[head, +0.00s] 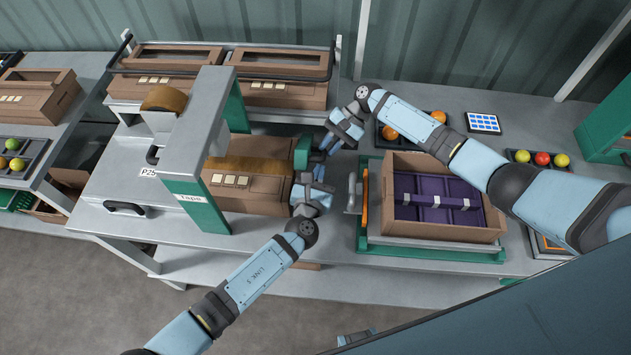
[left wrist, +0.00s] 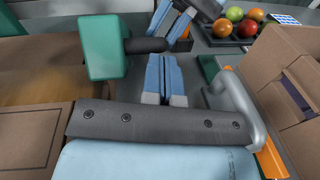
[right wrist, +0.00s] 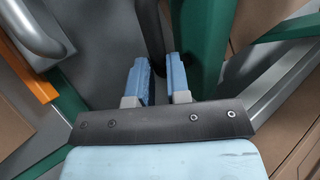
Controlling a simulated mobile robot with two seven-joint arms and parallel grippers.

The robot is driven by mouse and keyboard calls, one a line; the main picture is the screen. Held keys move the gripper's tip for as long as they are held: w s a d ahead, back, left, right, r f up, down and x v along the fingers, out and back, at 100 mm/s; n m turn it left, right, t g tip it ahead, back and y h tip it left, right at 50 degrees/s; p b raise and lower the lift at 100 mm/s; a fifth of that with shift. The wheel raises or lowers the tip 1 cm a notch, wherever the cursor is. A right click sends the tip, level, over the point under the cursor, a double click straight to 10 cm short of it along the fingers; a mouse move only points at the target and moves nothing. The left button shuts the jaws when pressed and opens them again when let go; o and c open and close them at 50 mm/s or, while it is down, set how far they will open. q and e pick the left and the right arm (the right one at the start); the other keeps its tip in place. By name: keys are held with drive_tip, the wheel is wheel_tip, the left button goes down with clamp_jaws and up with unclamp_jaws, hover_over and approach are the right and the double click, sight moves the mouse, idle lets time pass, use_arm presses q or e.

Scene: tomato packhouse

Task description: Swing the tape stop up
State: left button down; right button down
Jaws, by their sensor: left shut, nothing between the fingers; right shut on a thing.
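The tape stop is a green block (head: 302,152) with a dark handle, at the right end of the taped carton (head: 250,200) under the tape machine (head: 205,125). In the left wrist view the green block (left wrist: 103,48) stands upright, with its dark handle (left wrist: 146,45) pointing right. My right gripper (head: 324,150) is shut on that handle; in the right wrist view the dark handle (right wrist: 153,45) lies between its fingers (right wrist: 160,78). My left gripper (head: 319,178) is shut and empty, just in front of the stop and below the handle; its fingers (left wrist: 165,70) are together.
Right of the grippers, an open carton (head: 440,238) with a purple divider (head: 425,190) sits on a green-framed stand (head: 375,245). A grey bar handle (head: 352,195) stands close to my left gripper. Fruit trays (head: 385,143) lie behind. Two cartons (head: 275,93) stand on the back rack.

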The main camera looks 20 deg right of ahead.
use_arm(q)
drive_tip(key=shift+w, duration=0.1)
drive_tip(key=shift+w+d+r, duration=0.15)
drive_tip(key=shift+w+r, duration=0.1)
drive_tip(key=shift+r, duration=0.25)
drive_tip(key=shift+w+d+r, duration=0.15)
drive_tip(key=shift+w+r, duration=0.1)
drive_tip(key=shift+r, duration=0.2)
use_arm(e)
drive_tip(key=shift+s, duration=0.15)
drive_tip(key=c, duration=1.2)
unclamp_jaws()
drive_tip(key=shift+a+f, duration=0.1)
drive_tip(key=shift+c, duration=0.2)
drive_tip(key=shift+o, duration=0.7)
use_arm(q)
drive_tip(key=shift+f, duration=0.15)
